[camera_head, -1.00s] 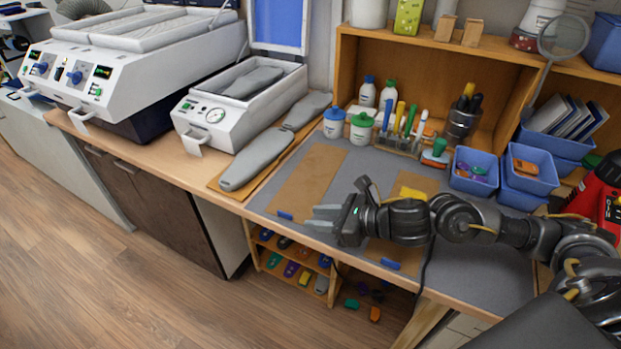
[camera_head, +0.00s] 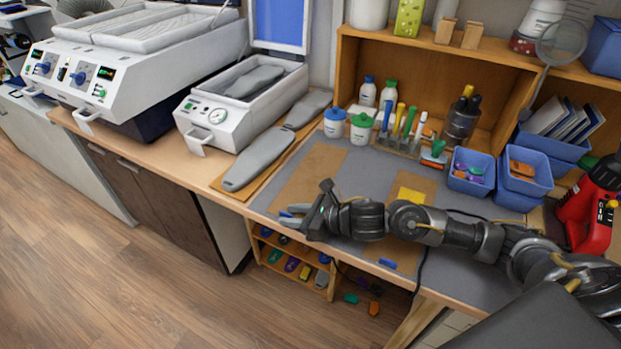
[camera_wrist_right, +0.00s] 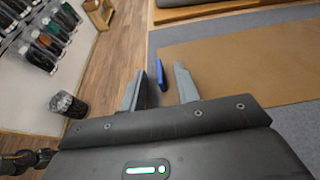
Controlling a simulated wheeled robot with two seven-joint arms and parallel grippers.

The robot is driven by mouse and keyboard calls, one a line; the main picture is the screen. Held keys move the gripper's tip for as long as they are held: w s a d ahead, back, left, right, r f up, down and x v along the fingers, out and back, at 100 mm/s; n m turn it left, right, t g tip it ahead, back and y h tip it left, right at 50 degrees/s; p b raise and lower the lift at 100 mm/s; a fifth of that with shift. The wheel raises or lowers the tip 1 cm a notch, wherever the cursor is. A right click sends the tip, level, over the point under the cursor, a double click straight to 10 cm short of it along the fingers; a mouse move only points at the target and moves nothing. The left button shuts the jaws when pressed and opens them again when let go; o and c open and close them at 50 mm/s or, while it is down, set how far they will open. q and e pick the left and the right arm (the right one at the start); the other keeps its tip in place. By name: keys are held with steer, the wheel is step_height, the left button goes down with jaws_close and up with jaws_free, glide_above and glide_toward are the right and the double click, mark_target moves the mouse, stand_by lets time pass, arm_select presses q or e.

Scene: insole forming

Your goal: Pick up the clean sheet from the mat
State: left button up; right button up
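Two brown sheets lie on the grey mat (camera_head: 359,180). The left sheet (camera_head: 312,172) looks bare and has a blue tab at its front edge. The right sheet (camera_head: 405,260) has a yellow patch (camera_head: 411,195) and a blue tab (camera_head: 387,263), and my right arm covers part of it. My right gripper (camera_head: 288,216) is open at the left sheet's front end. In the wrist view, the blue tab (camera_wrist_right: 160,73) shows between the fingers (camera_wrist_right: 157,85), with the brown sheet (camera_wrist_right: 245,60) to the right. I cannot tell whether the fingers touch the tab. My left gripper is not in view.
Grey insole forms (camera_head: 262,158) lie left of the mat. Jars (camera_head: 361,128), a tool rack (camera_head: 400,140) and blue bins (camera_head: 472,171) stand behind. A red tool (camera_head: 590,205) is at the right. Below the bench edge is a shelf of coloured pieces (camera_head: 292,264).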

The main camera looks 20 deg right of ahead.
steer(key=shift+c, duration=0.2)
jaws_close()
